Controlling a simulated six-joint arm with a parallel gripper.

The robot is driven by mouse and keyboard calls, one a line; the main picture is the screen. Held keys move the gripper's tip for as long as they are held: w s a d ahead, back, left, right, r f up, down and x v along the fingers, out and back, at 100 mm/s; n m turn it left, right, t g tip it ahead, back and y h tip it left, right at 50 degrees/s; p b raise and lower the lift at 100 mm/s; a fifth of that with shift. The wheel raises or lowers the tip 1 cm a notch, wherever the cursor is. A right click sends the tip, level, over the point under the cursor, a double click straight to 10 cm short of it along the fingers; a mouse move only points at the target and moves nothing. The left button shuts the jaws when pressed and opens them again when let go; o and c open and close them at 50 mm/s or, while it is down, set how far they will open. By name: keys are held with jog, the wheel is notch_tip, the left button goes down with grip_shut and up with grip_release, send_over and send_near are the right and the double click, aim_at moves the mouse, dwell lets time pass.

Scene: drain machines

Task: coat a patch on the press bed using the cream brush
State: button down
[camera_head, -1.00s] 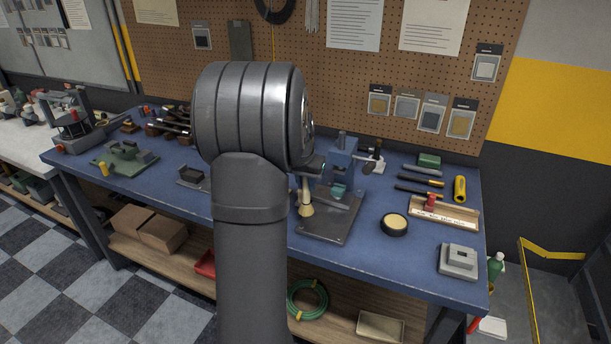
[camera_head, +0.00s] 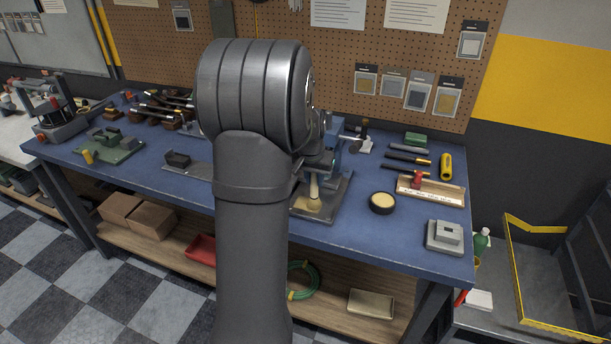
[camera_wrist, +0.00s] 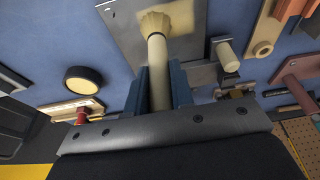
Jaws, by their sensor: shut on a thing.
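My gripper (camera_wrist: 160,88) is shut on the cream brush (camera_wrist: 157,60), whose pale handle runs between the two blue fingers. In the wrist view the brush's bristles point at the grey press bed (camera_wrist: 125,22). A cream-coloured patch (camera_wrist: 188,4) shows on the bed beside the bristles. In the head view my arm hides most of the gripper; the brush (camera_head: 314,187) stands nearly upright over the press bed (camera_head: 331,199), its lower end at the cream patch (camera_head: 305,205). I cannot tell whether the bristles touch the bed.
A round black tin with cream contents (camera_head: 382,203) stands right of the press. A wooden tray (camera_head: 431,191), a grey block (camera_head: 444,236) and several tools lie further right. Blue bench top is free in front of the tin.

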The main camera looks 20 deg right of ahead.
jog(key=shift+w+a, duration=2.2)
notch_tip(320, 180, up, 8)
